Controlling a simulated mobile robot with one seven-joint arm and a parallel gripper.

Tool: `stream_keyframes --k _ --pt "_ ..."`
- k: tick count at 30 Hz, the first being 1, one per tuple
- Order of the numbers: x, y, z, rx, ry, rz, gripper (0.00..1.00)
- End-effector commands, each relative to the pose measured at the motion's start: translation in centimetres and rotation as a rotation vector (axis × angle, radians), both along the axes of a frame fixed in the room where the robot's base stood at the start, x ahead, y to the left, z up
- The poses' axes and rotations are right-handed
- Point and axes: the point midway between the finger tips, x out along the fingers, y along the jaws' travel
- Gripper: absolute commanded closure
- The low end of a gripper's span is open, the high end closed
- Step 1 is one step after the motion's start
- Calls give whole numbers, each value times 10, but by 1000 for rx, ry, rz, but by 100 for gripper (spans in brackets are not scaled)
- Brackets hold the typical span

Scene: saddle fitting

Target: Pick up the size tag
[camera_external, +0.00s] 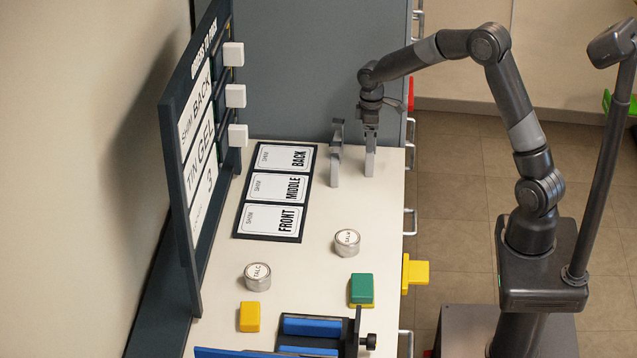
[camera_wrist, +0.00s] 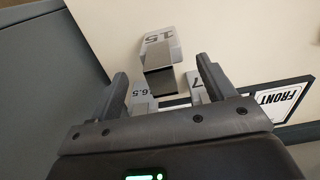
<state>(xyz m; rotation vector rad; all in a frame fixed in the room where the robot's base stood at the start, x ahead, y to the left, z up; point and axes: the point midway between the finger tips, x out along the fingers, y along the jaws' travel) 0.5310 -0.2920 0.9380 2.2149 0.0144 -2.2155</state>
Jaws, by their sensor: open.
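A grey size tag marked 15 (camera_wrist: 158,42) shows in the wrist view, standing out past the fingertips and between them. Other tag labels show lower: one reading 6.5 (camera_wrist: 148,92), partly hidden, and one ending in 7 (camera_wrist: 196,80) by the right finger. My gripper (camera_wrist: 164,80) is open and nothing is between its fingers. In the external view my gripper (camera_external: 369,128) is low over the far right part of the white table, beside upright grey pieces (camera_external: 336,165). I cannot tell the tags apart there.
A dark-framed panel (camera_external: 275,190) with BACK, MIDDLE and FRONT cards lies left of my gripper. A tall board (camera_external: 195,160) stands at the left. The table's right edge is close.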

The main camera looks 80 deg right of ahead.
Motion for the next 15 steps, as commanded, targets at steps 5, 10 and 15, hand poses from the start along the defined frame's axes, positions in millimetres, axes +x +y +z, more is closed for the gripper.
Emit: stream_keyframes --k 5,10,15 --pt "-2 2 -23 2 2 1 25" --pt "-3 3 -46 1 2 0 25" --pt "-2 2 -52 0 0 0 25"
